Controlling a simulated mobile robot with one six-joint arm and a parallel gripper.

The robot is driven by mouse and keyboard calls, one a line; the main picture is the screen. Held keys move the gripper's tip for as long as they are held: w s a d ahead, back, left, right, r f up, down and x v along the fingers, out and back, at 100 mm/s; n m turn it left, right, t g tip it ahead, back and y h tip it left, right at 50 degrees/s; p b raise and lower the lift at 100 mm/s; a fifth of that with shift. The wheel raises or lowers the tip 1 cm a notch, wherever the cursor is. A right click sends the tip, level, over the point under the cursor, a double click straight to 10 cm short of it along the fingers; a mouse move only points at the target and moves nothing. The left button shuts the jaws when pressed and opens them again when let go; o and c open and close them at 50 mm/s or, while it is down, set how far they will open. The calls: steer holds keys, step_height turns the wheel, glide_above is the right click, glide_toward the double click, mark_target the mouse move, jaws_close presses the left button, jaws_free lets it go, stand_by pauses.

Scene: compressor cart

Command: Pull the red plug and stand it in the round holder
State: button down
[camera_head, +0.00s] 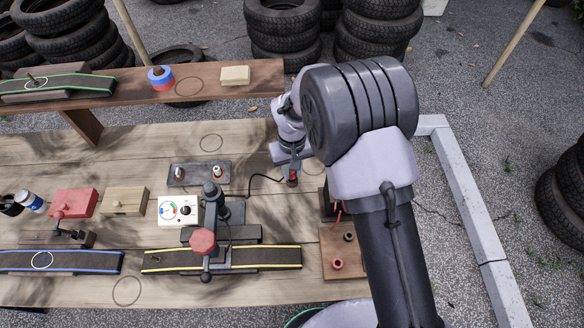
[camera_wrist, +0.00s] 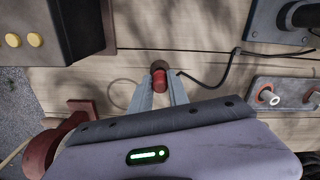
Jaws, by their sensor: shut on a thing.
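My gripper (camera_head: 291,178) is low over the wooden bench, right of the grey socket plate. In the wrist view its two fingers (camera_wrist: 158,92) are closed on the red plug (camera_wrist: 159,80). A black cable (camera_wrist: 215,82) runs from beside the plug across the planks. A dark round piece (camera_wrist: 158,67) shows right behind the plug; I cannot tell whether it is part of the plug or a holder. The grey plate (camera_wrist: 290,83) has two red-ringed sockets with pale pins. In the head view the plug (camera_head: 292,175) is small and partly hidden.
A dark box with yellow buttons (camera_wrist: 35,40) stands near the gripper. A brown board (camera_head: 330,242) carries a red ring and a black ring. A gauge box (camera_head: 178,211) and a red-knobbed lever (camera_head: 203,242) stand left. Bare planks surround the plug.

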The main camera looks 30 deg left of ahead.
steer(key=shift+f, duration=0.45)
steer(key=shift+f+b, duration=0.55)
steer(key=shift+b, duration=0.1)
stand_by(0.8)
steer(key=c, duration=0.7)
jaws_free()
steer(key=shift+r, duration=0.1)
steer(key=shift+r+p, duration=2.4)
steer(key=shift+r, duration=1.1)
